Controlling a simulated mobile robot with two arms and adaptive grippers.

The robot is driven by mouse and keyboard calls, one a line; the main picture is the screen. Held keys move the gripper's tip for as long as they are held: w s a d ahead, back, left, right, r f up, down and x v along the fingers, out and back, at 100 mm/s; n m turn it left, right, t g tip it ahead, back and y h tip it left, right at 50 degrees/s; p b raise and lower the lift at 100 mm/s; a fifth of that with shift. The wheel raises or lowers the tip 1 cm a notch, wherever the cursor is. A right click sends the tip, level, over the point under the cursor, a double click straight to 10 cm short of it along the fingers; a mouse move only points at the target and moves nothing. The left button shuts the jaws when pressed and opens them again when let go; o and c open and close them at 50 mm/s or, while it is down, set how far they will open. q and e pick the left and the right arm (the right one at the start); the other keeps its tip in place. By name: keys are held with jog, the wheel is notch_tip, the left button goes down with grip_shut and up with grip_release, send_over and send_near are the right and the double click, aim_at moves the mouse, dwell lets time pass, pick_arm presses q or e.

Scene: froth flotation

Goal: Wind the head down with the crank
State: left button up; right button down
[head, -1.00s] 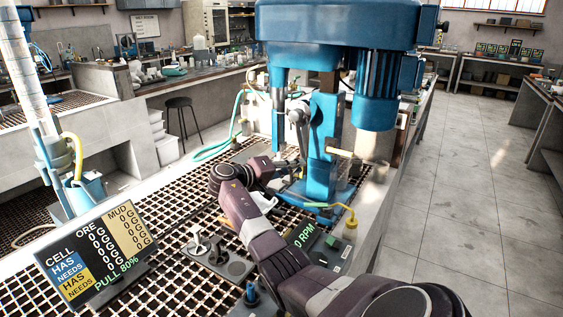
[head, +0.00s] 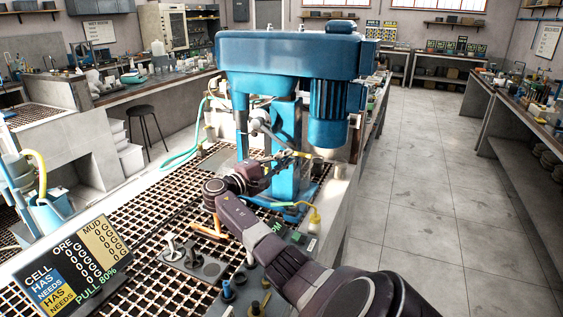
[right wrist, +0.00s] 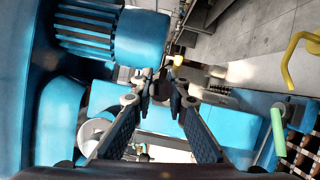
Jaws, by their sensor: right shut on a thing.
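The blue flotation machine (head: 290,60) stands on the bench with its motor (head: 328,112) on the right of its head. The crank's pale handle (head: 306,155) sticks out to the right beside the blue column (head: 285,125). My right gripper (head: 286,158) is at the handle, with its fingers close together on it. In the right wrist view its fingers (right wrist: 160,90) converge on the handle, whose yellowish end (right wrist: 178,61) shows beyond the tips; the grip itself is partly hidden. The motor (right wrist: 140,38) is close by in that view. My left gripper is not in view.
A readout board (head: 75,262) and a grey plate with small parts (head: 195,262) are on the grating (head: 150,235). The floor (head: 425,200) to the right is clear.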

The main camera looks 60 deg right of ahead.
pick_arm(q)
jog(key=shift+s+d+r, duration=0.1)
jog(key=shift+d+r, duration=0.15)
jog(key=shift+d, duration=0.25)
pick_arm(e)
jog(key=shift+s+d+r, duration=0.15)
jog(key=shift+s+r, duration=0.05)
jog(key=shift+r, duration=0.6)
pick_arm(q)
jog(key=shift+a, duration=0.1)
pick_arm(e)
jog(key=c, duration=2.3)
grip_release()
jog(key=o, duration=0.4)
jog(key=shift+f, duration=0.1)
jog(key=shift+w+f, duration=0.1)
jog(key=shift+f, duration=0.1)
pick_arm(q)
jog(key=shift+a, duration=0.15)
pick_arm(e)
jog(key=v, duration=1.2)
jog(key=shift+r, duration=0.1)
